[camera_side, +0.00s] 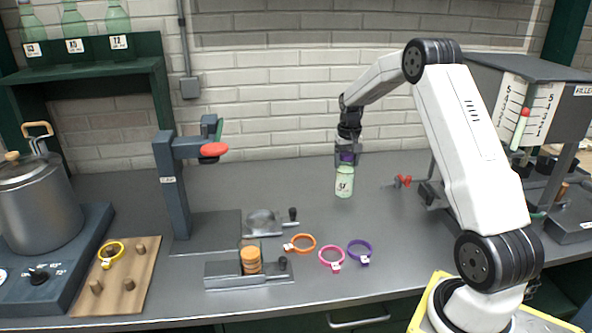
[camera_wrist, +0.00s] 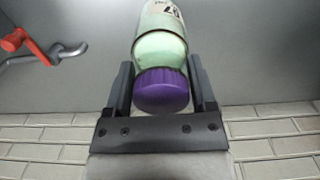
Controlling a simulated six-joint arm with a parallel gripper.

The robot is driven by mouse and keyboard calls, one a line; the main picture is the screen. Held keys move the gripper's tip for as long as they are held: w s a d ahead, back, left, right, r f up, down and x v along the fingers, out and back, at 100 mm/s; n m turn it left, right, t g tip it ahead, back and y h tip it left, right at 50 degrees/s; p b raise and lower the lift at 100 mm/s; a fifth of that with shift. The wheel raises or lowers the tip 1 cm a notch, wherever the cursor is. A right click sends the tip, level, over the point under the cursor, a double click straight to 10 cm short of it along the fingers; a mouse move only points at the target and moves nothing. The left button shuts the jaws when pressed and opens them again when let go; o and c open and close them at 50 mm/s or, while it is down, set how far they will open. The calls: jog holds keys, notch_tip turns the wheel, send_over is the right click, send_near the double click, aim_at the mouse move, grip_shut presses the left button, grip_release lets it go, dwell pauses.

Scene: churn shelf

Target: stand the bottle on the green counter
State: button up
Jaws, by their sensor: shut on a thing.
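The bottle (camera_side: 344,183) is pale green with a white label and a purple cap. My gripper (camera_side: 347,157) points down and is shut on it near the cap and neck. The bottle hangs upright below the jaws, over the back middle of the counter (camera_side: 310,190). I cannot tell whether its base touches the surface. The counter top looks grey, not green. In the wrist view the bottle (camera_wrist: 159,50) lies between the two fingers of my gripper (camera_wrist: 160,75), with its purple cap towards the palm. Its base is out of that view.
A red-handled valve (camera_side: 403,181) is right of the bottle. Orange (camera_side: 302,243), pink (camera_side: 331,258) and purple (camera_side: 360,252) rings lie in front. A press stand (camera_side: 174,190) and a pot (camera_side: 40,205) are left. Several bottles stand on the upper-left shelf (camera_side: 90,72).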

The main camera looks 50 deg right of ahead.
jog(key=shift+f, duration=0.15)
dwell(0.7)
jog(key=shift+f, duration=1.2)
dwell(1.0)
jog(key=o, duration=1.3)
jog(key=shift+c, duration=0.4)
jog(key=shift+r, duration=0.1)
jog(key=shift+r, duration=3.9)
